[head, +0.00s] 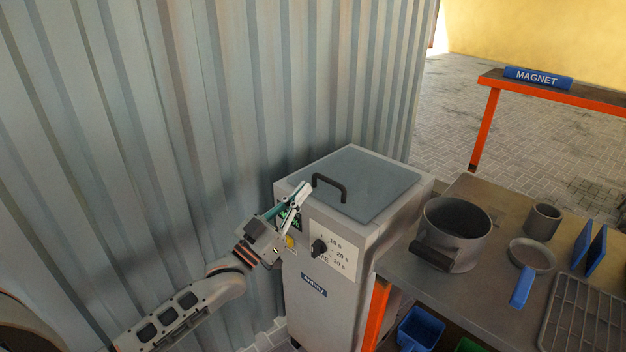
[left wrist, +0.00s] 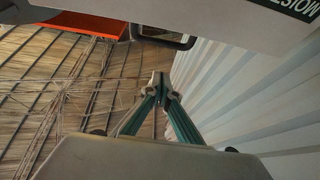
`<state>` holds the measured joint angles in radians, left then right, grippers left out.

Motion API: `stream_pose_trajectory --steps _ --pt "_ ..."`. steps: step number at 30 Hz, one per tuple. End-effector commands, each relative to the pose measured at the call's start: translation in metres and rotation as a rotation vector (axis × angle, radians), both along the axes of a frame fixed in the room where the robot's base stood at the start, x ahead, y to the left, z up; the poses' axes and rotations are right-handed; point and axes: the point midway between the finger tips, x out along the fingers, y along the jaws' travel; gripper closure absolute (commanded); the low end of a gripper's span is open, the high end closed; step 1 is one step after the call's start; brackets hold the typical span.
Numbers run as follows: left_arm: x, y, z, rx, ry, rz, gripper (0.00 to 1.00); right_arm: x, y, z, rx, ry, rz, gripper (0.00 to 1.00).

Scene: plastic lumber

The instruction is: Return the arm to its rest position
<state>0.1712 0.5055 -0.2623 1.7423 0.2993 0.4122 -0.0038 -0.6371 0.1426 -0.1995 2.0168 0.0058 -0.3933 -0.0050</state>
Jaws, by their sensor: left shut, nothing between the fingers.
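My left arm comes in from the lower left in the head view. Its gripper (head: 303,188) is in front of the upper front face of a grey cabinet machine (head: 319,302), near the lid's edge. The fingers are shut with nothing between them. In the left wrist view the green-sided fingers (left wrist: 158,82) meet at their tips. The gripper hides part of the machine's display. I cannot tell whether it touches the machine. My right gripper is not in view.
The machine has a lid with a dark handle (head: 329,183) and a dial (head: 319,247). A corrugated wall (head: 200,120) stands close behind my arm. To the right, a bench holds a pot (head: 455,228), a pan (head: 531,254), a cup (head: 543,220) and a rack (head: 585,315).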

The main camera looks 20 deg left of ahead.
Motion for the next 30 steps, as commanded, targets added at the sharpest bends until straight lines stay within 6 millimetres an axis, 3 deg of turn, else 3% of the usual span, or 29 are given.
stream_pose_trajectory --steps 6,14,17,20,23,30 --pt "-0.024 0.008 -0.013 -0.001 -0.003 -0.001 1.00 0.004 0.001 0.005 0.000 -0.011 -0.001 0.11" --pt "-0.030 0.010 -0.016 -0.001 -0.005 -0.001 1.00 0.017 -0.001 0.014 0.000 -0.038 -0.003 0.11" --pt "-0.034 0.005 -0.026 0.006 0.023 0.002 1.00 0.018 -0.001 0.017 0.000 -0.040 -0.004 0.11" --pt "-0.047 -0.009 -0.058 0.038 0.105 0.011 1.00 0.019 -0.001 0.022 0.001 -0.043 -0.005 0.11" --pt "-0.073 -0.029 -0.107 0.091 0.238 0.027 1.00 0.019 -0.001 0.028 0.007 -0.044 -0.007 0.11" --pt "-0.176 -0.070 -0.230 0.253 0.613 0.064 1.00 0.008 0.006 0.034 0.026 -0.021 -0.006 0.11"
